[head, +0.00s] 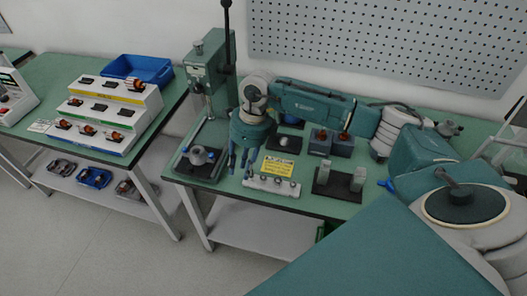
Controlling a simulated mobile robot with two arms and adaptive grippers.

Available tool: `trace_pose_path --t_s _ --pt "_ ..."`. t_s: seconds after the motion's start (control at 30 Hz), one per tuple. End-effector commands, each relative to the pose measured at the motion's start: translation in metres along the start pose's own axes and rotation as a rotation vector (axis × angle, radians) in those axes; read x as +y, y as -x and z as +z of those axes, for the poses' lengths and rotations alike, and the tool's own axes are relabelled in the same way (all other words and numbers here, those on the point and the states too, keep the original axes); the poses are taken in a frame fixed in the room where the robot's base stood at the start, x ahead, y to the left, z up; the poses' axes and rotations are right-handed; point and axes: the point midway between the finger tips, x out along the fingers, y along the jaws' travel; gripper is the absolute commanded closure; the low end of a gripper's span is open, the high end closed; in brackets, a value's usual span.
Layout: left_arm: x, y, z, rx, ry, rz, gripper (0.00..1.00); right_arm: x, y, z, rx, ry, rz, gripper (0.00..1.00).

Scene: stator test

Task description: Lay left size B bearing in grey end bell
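My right gripper (241,168) reaches in from the right and points down over the front of the middle bench. Its fingers look apart, with nothing visible between them. A white strip rack (272,186) with several small grey bearing-like pieces lies just right of and below the fingertips. A grey round part (199,156), possibly the grey end bell, sits on the dark base of the press left of the gripper. Another pale round part (285,141) lies on a dark mat behind the rack. The bearing sizes are too small to read. My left gripper is not in view.
A green press (207,72) stands at the bench's left. A yellow label (277,167) lies behind the rack. Grey blocks (330,142) and a dark fixture with two posts (339,182) are to the right. The left table holds a stepped stand (103,112) and blue bin (138,70).

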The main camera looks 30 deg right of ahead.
Motion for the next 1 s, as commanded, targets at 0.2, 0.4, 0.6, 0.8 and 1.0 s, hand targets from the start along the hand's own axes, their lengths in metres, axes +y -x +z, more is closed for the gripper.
trace_pose_path --t_s 0.2,0.4,0.6,0.8,1.0 --pt "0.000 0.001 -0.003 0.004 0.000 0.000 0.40 -0.049 0.029 -0.045 0.163 -0.017 -0.134 0.73" --pt "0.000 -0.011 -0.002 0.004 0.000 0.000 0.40 -0.055 0.014 -0.054 0.182 -0.020 -0.145 0.73" --pt "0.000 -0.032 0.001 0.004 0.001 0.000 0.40 -0.060 -0.020 -0.059 0.180 -0.020 -0.145 0.73" --pt "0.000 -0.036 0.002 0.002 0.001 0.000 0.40 -0.061 -0.028 -0.060 0.178 -0.019 -0.145 0.73" --pt "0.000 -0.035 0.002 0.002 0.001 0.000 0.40 -0.061 -0.027 -0.060 0.177 -0.019 -0.144 0.73"
